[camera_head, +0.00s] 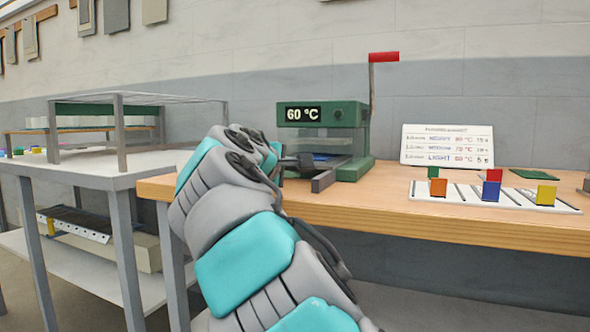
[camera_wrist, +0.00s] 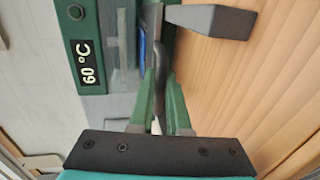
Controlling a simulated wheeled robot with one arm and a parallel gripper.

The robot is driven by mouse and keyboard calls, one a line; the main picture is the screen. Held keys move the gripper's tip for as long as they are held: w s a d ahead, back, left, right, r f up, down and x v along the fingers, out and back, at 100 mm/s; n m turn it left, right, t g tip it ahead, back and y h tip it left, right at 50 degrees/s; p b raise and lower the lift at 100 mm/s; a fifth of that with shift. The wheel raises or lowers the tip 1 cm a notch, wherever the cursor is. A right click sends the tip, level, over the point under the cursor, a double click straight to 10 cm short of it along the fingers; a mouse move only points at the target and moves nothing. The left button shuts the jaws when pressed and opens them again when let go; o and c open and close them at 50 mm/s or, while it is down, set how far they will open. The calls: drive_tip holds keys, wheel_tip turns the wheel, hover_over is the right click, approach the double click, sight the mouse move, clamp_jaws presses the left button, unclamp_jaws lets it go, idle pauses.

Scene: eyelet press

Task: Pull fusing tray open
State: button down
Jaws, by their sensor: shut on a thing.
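The fusing press is a green machine (camera_head: 350,150) with a "60 °C" display and a red-tipped lever, standing on the wooden bench. The press also shows in the wrist view (camera_wrist: 75,20), turned on its side. My gripper (camera_head: 297,161) is at the front left of the press, low near its opening, shut on what appears to be the tray's handle. In the wrist view the grip (camera_wrist: 158,75) is narrow, and the exact contact is hard to tell. A blue patch of the fusing tray (camera_head: 328,157) shows low in the opening; the rest is hidden.
A dark grey bar (camera_head: 330,175) juts forward beside my gripper. Right of the press are a settings sign (camera_head: 447,145) and a white rack (camera_head: 475,199) with coloured blocks. A grey side table (camera_head: 90,170) with a wire-like frame stands left. The front bench edge is near my arm.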

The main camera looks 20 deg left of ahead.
drive_tip(key=v, duration=0.3)
drive_tip(key=f+v, duration=0.1)
drive_tip(key=v, duration=0.2)
drive_tip(key=f+v, duration=0.1)
drive_tip(key=v, duration=0.3)
drive_tip(key=shift+s, duration=0.2)
drive_tip(key=c, duration=1.2)
unclamp_jaws()
drive_tip(key=shift+o, duration=0.2)
drive_tip(key=shift+s, duration=0.1)
